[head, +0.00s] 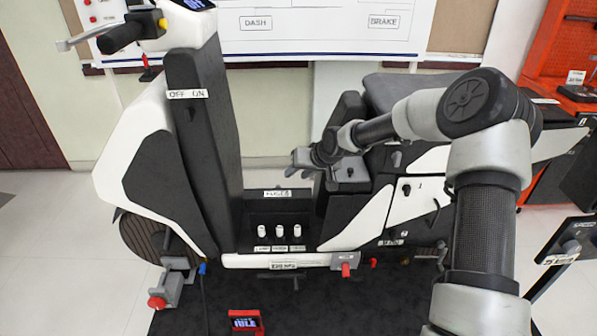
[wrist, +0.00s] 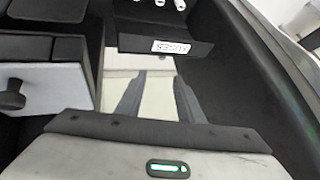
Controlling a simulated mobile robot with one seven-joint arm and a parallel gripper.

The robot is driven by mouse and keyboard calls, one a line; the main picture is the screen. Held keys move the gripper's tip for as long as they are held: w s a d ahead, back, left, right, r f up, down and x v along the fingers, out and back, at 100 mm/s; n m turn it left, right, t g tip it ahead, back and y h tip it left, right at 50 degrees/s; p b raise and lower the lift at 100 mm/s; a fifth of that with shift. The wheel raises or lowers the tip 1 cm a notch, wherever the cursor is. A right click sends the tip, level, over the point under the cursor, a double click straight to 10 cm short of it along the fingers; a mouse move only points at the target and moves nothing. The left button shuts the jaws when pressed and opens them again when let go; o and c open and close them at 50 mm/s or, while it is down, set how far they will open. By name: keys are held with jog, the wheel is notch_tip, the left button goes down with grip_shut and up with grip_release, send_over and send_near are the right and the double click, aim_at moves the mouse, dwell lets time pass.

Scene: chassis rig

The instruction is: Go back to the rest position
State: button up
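My gripper (head: 294,162) is in front of the scooter's seat, above the floorboard area and to the left of a small grey box with a dark knob (head: 350,174). In the wrist view my gripper (wrist: 159,82) has its two fingers apart, with nothing between them. The black and white scooter (head: 205,150) stands upright across the middle of the head view. My arm reaches in from the lower right and bends at the elbow in front of the seat.
The fuse panel (head: 281,222) with several white fuses is below my gripper; its label (wrist: 170,47) shows in the wrist view. The grey box (wrist: 50,88) is close on the left there. A red toolboard (head: 566,50) and dark stand (head: 565,250) are at the right.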

dwell(0.4)
jog(key=s+d+r+g+h, duration=0.1)
jog(key=s+d+r+h, duration=0.3)
jog(key=s+r, duration=0.8)
jog(key=s+d+r+h, duration=0.2)
jog(key=s+d+r, duration=0.5)
jog(key=s, duration=0.9)
jog(key=s+r+m+y, duration=0.1)
jog(key=s+r, duration=0.3)
jog(key=s, duration=1)
notch_tip(320, 180, up, 22)
jog(key=p, duration=2.2)
jog(key=shift+s+d+r, duration=0.2)
jog(key=shift+s+r, duration=0.05)
jog(key=shift+s, duration=0.15)
